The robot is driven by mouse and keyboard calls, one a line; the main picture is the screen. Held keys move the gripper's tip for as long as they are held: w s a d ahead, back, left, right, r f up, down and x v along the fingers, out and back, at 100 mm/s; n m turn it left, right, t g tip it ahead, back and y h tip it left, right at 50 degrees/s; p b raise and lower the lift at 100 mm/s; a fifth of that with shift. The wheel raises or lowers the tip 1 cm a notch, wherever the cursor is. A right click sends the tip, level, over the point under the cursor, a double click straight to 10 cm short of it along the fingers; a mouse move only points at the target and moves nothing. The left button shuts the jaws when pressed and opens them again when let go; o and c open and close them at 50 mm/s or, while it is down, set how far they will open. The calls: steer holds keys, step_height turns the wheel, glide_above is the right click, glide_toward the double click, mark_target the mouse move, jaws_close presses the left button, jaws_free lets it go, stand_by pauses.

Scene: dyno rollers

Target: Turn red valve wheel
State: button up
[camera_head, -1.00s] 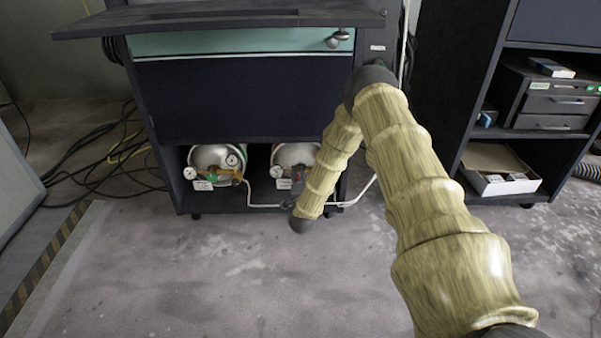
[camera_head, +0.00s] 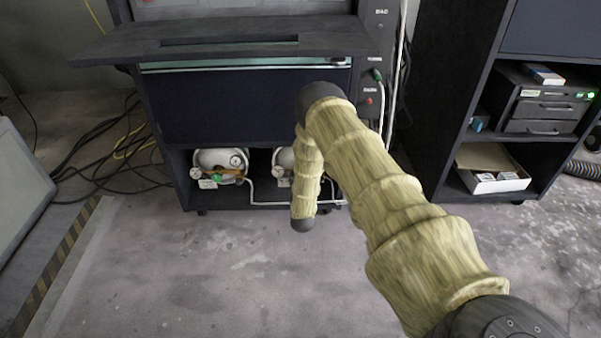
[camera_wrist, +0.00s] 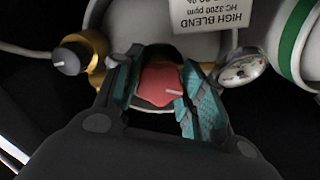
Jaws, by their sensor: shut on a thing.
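The red valve wheel (camera_wrist: 160,84) shows in the wrist view between the two teal finger pads of my gripper (camera_wrist: 158,92). The fingers are shut on the wheel, one on each side. It sits on a gas cylinder (camera_wrist: 147,20) with a "HIGH BLEND" label (camera_wrist: 212,14). In the head view, my arm hides the wheel and gripper. The right cylinder (camera_head: 284,157) shows only partly behind my arm, on the low shelf of the dark cabinet. The left cylinder (camera_head: 218,160) is in clear view beside it.
In the wrist view a pressure gauge (camera_wrist: 242,69) is right of the fingers and a brass fitting with a dark knob (camera_wrist: 68,60) is left. The cabinet's ledge (camera_head: 220,48) overhangs the shelf. Cables (camera_head: 95,165) lie at left. The floor (camera_head: 220,270) in front is clear.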

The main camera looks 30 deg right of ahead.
steer(key=shift+n+p, duration=0.5)
steer(key=shift+n, duration=0.5)
steer(key=shift+f, duration=0.1)
steer(key=o, duration=1.1)
steer(key=v, duration=1.2)
